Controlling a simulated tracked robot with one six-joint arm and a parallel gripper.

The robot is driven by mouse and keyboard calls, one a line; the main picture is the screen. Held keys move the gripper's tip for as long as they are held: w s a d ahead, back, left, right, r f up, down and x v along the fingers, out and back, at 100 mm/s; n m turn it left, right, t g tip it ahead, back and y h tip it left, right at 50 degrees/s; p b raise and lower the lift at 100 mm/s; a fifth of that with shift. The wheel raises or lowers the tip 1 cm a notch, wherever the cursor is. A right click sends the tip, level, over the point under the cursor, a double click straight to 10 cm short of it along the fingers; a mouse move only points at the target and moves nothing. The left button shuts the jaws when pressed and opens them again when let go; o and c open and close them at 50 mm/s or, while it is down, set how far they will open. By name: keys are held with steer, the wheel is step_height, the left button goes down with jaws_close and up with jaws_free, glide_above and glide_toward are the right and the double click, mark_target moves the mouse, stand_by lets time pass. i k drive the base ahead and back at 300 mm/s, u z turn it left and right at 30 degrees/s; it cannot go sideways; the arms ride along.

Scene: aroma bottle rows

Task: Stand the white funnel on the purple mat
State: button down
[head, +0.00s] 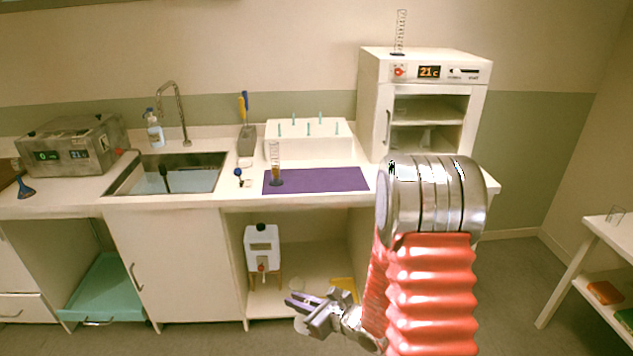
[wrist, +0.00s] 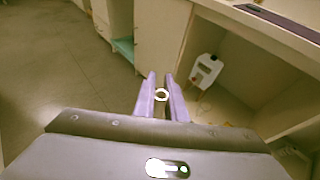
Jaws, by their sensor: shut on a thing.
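The purple mat (head: 325,181) lies on the counter right of the sink. A strip of it shows at the top right of the wrist view (wrist: 278,20). My gripper (head: 296,300) is low in front of the open cabinet, below counter height. Most of the funnel is hidden there. In the head view a pale shape shows just under the fingers, too small to make out well.
A graduated cylinder (head: 276,168) with dark contents stands on the mat's left end; the rest of the mat is clear. A white peg rack (head: 300,148) stands behind it. The counter's front edge and a white canister (head: 262,247) in the cabinet are near my gripper.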

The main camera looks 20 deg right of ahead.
mark_target(330, 179)
steer(key=z, duration=0.1)
steer(key=i, duration=1.05)
steer(key=u, duration=0.05)
